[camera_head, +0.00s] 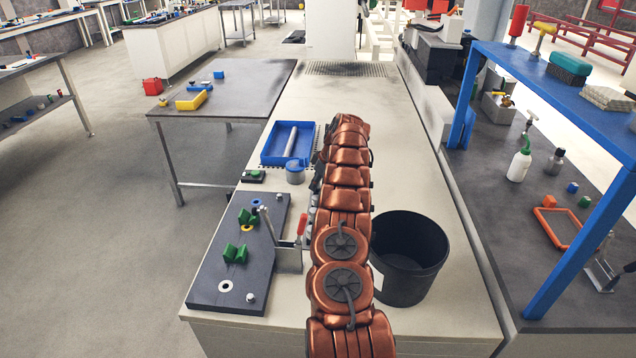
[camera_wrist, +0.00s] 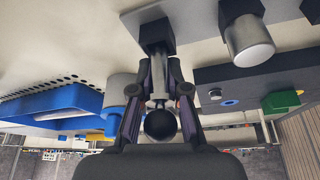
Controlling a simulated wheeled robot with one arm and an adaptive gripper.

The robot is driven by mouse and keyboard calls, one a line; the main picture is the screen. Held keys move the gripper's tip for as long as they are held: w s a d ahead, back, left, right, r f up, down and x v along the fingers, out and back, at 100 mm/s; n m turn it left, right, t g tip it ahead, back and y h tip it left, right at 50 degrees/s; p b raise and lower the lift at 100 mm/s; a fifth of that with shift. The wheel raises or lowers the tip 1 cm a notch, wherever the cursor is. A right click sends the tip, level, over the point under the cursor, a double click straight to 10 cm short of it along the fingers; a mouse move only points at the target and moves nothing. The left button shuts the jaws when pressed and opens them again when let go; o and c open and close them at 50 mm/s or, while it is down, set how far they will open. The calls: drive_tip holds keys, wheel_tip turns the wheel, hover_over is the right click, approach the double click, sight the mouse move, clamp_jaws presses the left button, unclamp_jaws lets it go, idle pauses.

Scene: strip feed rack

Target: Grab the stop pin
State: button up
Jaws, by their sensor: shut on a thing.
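In the wrist view the stop pin (camera_wrist: 160,122) shows as a black ball knob on a short metal shaft. My gripper (camera_wrist: 159,88) has one finger on each side of it and is shut on it around the shaft. The far end of the shaft runs to a dark block (camera_wrist: 151,27) on a pale plate. Whether the pin is still seated in that block cannot be told. In the head view my copper-coloured arm hides the pin and most of my gripper.
A blue tray (camera_head: 266,155) with a pale rod and a grey cylinder (camera_head: 295,175) are left of my arm. A dark fixture board (camera_head: 215,270) with green blocks and a red-handled clamp (camera_head: 301,228) is nearer. A black bin (camera_head: 405,285) stands at right.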

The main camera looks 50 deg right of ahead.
clamp_jaws()
drive_tip(key=shift+r+b, duration=0.6)
drive_tip(key=shift+r, duration=1.1)
drive_tip(key=shift+s, duration=0.1)
drive_tip(key=shift+s+r+b, duration=0.1)
drive_tip(key=shift+b, duration=0.3)
